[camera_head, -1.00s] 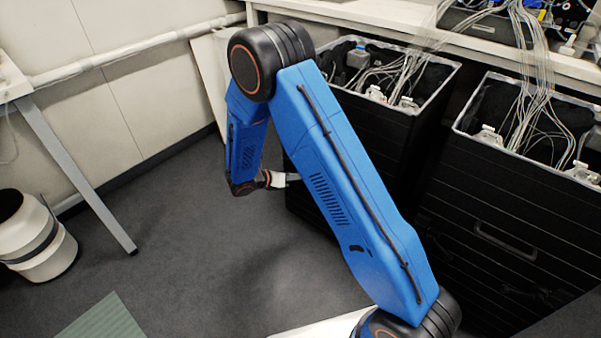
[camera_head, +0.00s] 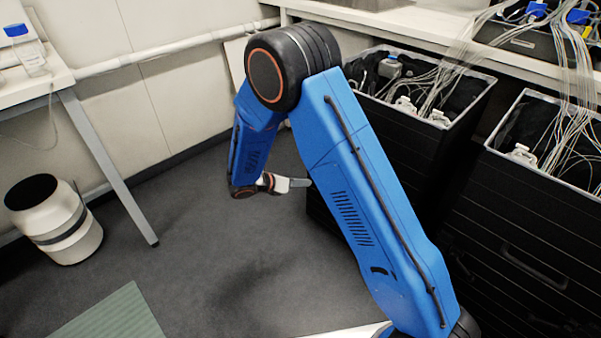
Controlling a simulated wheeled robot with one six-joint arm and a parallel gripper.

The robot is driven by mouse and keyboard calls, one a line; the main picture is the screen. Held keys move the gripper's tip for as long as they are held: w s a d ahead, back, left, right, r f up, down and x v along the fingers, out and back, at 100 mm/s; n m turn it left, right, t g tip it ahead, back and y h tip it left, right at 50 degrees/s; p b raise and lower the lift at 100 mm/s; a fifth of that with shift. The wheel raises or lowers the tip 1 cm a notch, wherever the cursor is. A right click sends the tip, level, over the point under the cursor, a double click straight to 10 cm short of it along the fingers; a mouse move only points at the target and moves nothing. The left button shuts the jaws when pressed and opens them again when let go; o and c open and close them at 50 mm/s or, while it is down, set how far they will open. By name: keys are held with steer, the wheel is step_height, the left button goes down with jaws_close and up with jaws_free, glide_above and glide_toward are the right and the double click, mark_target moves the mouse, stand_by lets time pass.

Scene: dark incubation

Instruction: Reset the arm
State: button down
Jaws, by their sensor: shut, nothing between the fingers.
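My blue arm rises from the bottom right of the head view to a black joint at the upper middle. From there the forearm hangs down to a dark wrist. My gripper (camera_head: 304,183) is a small pale piece pointing right from the wrist, beside the upper arm link. It is shut and holds nothing. It hangs in the air in front of a black cabinet, apart from it as far as I can tell.
Black open-topped cabinets (camera_head: 463,92) with cables and bottles stand at right under a white bench (camera_head: 412,22). A white table (camera_head: 62,78) with a blue-capped bottle (camera_head: 24,50) is at left. A white bin (camera_head: 72,238) and green mat (camera_head: 108,318) lie left; the grey floor between is clear.

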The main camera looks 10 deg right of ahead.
steer(key=s+d+r+m+g+y, duration=0.2)
steer(key=s+d+r+m, duration=0.55)
steer(key=r, duration=0.25)
steer(key=s+d+r+m+g+y, duration=0.2)
steer(key=s+d+r+m+y, duration=0.1)
steer(key=s+d+r+m, duration=0.45)
steer(key=s+r+m+t+y, duration=0.2)
steer(key=s+r+m, duration=0.3)
steer(key=s, duration=0.6)
steer(key=s+r+m+t+y, duration=0.2)
steer(key=s+r+m+y, duration=0.2)
steer(key=s+m, duration=0.3)
steer(key=shift+s+d+r+m, duration=0.45)
steer(key=shift+s+r, duration=0.35)
steer(key=shift+s, duration=1.65)
